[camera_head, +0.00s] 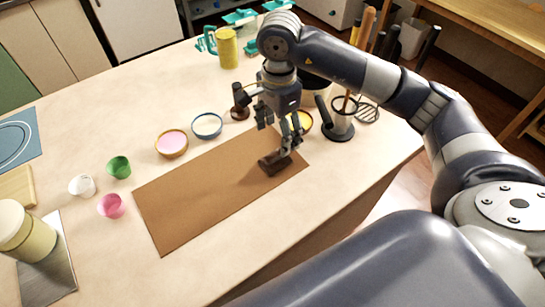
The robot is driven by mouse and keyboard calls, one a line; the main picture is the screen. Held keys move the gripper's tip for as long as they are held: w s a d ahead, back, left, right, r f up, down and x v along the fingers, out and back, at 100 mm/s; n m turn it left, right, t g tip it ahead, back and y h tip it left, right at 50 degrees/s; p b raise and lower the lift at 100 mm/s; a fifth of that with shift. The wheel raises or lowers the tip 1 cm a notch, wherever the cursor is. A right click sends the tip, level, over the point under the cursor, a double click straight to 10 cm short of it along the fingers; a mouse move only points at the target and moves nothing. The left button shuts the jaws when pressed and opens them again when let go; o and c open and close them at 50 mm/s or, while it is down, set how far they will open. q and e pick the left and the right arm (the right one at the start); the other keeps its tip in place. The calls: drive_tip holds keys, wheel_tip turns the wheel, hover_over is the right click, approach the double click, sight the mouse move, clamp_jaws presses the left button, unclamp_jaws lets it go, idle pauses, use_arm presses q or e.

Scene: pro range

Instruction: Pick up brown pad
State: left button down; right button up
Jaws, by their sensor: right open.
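A small dark brown pad (272,165) lies on the right part of a long brown mat (190,202) on the counter. My right gripper (281,137) points down just above the pad, with its fingers open. One fingertip overlaps the pad's upper right part in the picture; I cannot tell whether they touch. My left gripper is out of view.
Pink (171,143) and blue-rimmed (207,126) bowls stand behind the mat. Small green (119,167), white (82,186) and pink (111,206) cups stand left. A utensil holder (341,119) stands behind right. Bare counter (190,265) lies in front.

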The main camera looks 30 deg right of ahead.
sight(275, 152)
drive_tip(key=f, duration=0.1)
drive_tip(key=s+f, duration=0.1)
drive_tip(key=f, duration=0.1)
drive_tip(key=shift+f+p, duration=0.1)
drive_tip(key=shift+p, duration=0.3)
drive_tip(key=f+p, duration=0.1)
drive_tip(key=f, duration=0.1)
drive_tip(key=w+f+p, duration=0.1)
drive_tip(key=f, duration=0.1)
drive_tip(key=shift+a+f, duration=0.2)
drive_tip(key=shift+f, duration=0.75)
drive_tip(key=c, duration=1.1)
